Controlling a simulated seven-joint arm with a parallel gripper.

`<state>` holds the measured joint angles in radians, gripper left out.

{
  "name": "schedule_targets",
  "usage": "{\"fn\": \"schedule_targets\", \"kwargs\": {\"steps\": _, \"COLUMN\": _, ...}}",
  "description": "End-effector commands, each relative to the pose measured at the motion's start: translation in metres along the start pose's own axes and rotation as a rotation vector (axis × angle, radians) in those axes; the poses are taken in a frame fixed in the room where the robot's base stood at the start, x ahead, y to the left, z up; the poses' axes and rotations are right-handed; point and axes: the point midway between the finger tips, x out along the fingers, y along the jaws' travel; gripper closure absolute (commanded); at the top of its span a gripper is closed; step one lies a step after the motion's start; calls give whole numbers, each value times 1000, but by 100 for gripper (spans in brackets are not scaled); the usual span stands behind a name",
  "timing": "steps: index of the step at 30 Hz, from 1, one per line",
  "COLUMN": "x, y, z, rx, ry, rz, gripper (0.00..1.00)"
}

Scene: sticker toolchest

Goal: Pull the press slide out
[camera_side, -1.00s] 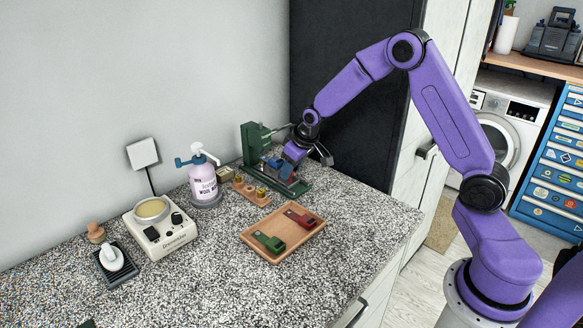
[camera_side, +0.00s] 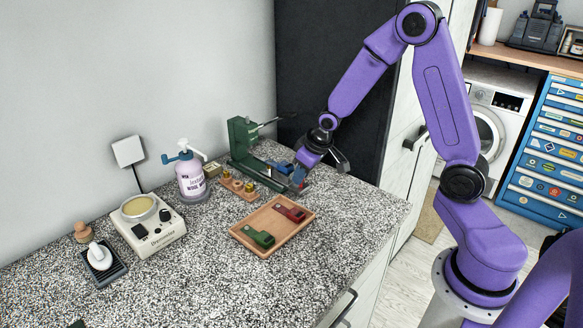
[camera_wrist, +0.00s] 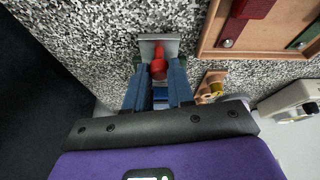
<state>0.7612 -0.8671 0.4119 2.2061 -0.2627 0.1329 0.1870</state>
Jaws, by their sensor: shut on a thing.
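The green press (camera_side: 240,138) stands at the back of the counter, with its lever pointing right. Its low base runs forward and right, and the slide (camera_side: 277,166) shows partly along it, away from the column. My gripper (camera_side: 298,178) is at the front end of the slide. In the wrist view, the two blue fingers of my gripper (camera_wrist: 157,85) close around a red knob (camera_wrist: 158,68), with a grey end plate (camera_wrist: 172,46) just beyond it. The fingers hide most of the slide.
A wooden tray (camera_side: 252,244) with a green and a red piece lies in front. A small wooden holder (camera_side: 240,190), a spray bottle (camera_side: 190,178) and a cream device (camera_side: 150,235) stand to the left. The counter's right end is clear.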

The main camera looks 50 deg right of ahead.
Motion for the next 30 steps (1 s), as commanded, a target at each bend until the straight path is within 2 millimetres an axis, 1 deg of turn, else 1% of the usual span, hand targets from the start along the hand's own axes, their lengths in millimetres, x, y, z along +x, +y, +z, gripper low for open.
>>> {"fn": "schedule_targets", "kwargs": {"steps": 3, "x": -7, "y": 2, "z": 14, "rx": 3, "ry": 1, "rz": 7, "gripper": 100}}
{"fn": "schedule_targets", "kwargs": {"steps": 10, "x": -15, "y": -2, "z": 33, "rx": 5, "ry": 1, "rz": 5, "gripper": 100}}
{"fn": "schedule_targets", "kwargs": {"steps": 15, "x": -17, "y": -4, "z": 40, "rx": 8, "ry": 0, "rz": 2, "gripper": 100}}
{"fn": "schedule_targets", "kwargs": {"steps": 24, "x": -18, "y": -4, "z": 42, "rx": 7, "ry": -7, "rz": 2, "gripper": 100}}
{"fn": "schedule_targets", "kwargs": {"steps": 25, "x": -18, "y": -4, "z": 42, "rx": 7, "ry": -7, "rz": 2, "gripper": 74}}
{"fn": "schedule_targets", "kwargs": {"steps": 27, "x": -17, "y": -4, "z": 42, "rx": 7, "ry": -6, "rz": 1, "gripper": 52}}
{"fn": "schedule_targets", "kwargs": {"steps": 30, "x": -17, "y": -5, "z": 41, "rx": 5, "ry": -4, "rz": 0, "gripper": 52}}
